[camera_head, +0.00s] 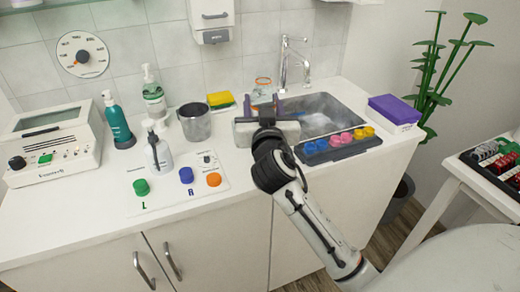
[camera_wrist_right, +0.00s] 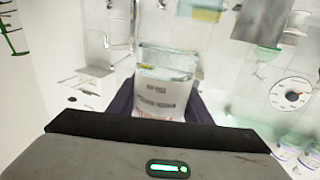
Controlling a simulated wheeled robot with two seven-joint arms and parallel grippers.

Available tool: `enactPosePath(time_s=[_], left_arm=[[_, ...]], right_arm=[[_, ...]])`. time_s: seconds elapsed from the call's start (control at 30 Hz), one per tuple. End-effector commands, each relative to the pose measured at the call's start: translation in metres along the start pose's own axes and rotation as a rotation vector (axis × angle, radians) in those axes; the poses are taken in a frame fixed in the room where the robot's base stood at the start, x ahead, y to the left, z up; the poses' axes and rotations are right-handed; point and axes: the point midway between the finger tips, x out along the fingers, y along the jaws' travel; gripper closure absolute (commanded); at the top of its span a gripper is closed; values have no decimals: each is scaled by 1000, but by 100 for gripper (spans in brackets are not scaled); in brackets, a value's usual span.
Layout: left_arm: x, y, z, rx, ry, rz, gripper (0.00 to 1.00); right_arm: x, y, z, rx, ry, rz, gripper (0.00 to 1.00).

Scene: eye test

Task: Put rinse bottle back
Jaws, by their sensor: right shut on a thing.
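My right gripper (camera_head: 262,104) is over the counter at the sink's left edge, its dark purple fingers pointing toward the wall. It is shut on a clear bottle (camera_head: 263,84), which shows just beyond the fingers. In the right wrist view the bottle (camera_wrist_right: 166,90) is see-through with small dark print, between the fingers; its lower end is hidden by the gripper body. I cannot tell whether it touches the counter. My left gripper is not in view.
The sink (camera_head: 345,110) has a tap (camera_head: 290,62) behind it and a black tray of coloured pieces (camera_head: 338,146) in front. A grey cup (camera_head: 194,122), yellow sponge (camera_head: 220,99), teal bottle (camera_head: 118,124) and purple-topped box (camera_head: 394,112) stand around. The counter's front left is clear.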

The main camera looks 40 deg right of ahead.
Motion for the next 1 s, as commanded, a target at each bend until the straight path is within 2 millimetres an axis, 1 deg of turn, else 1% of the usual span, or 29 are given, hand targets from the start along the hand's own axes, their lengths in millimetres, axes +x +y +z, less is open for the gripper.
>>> enactPosePath(time_s=[0.03,0.17,0.27,0.4,0.5,0.67,0.83,0.9,1.0], left_arm=[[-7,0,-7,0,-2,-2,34],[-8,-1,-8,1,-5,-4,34],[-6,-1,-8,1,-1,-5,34],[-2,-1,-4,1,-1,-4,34],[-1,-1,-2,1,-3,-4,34],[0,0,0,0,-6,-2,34],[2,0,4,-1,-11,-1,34],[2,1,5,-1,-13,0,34],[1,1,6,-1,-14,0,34]], right_arm=[[-3,-3,-3,-6,-2,-18,81],[-8,-8,5,-3,0,-46,81],[-8,-9,20,-3,-2,-52,81],[-8,-10,48,-4,-1,-53,81],[-8,-9,62,-3,0,-53,81],[-8,-9,75,-2,1,-52,81],[-8,-9,98,-3,1,-52,81],[-8,-9,104,-2,1,-52,81],[-8,-9,107,0,3,-52,81]])
